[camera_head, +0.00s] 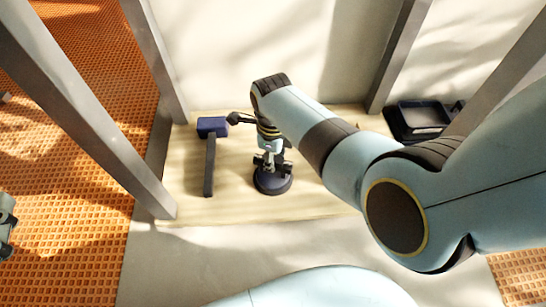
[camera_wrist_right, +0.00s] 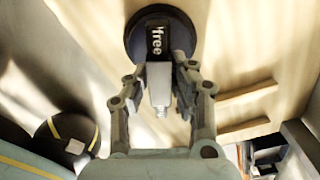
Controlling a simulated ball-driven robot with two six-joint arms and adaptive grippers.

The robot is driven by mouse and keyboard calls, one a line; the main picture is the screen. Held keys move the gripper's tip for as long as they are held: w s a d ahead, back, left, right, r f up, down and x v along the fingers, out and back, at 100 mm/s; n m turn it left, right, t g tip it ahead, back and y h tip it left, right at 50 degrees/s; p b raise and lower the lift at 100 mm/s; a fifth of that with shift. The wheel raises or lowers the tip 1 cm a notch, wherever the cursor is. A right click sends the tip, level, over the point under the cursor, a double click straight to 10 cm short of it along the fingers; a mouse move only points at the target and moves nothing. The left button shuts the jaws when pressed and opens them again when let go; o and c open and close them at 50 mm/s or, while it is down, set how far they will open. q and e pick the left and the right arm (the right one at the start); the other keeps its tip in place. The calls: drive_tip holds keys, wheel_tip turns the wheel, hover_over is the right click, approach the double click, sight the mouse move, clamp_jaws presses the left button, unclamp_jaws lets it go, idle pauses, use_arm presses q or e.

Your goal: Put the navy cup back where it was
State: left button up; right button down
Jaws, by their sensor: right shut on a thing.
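The navy cup (camera_head: 272,185) is a dark round suction cup, base down, on or just above the pale wooden board (camera_head: 330,202); I cannot tell if it touches. My right gripper (camera_head: 270,161) is above it, shut on its upright grip. In the right wrist view the cup's disc (camera_wrist_right: 140,30) lies beyond my right gripper (camera_wrist_right: 160,82); a black part marked "free" shows at its middle, and the fingers stand on either side of the grip. A piece of my left gripper (camera_head: 5,225) shows at the left edge, its jaws unclear.
A mallet with a blue head (camera_head: 212,127) and dark handle lies on the board, left of the cup. A black tray (camera_head: 418,120) stands at the back right. Grey posts frame the board. Two wooden strips (camera_wrist_right: 246,91) show in the wrist view. The board's front is bare.

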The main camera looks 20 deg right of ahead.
drive_tip(key=c, duration=1.1)
unclamp_jaws()
drive_tip(key=shift+c, duration=0.2)
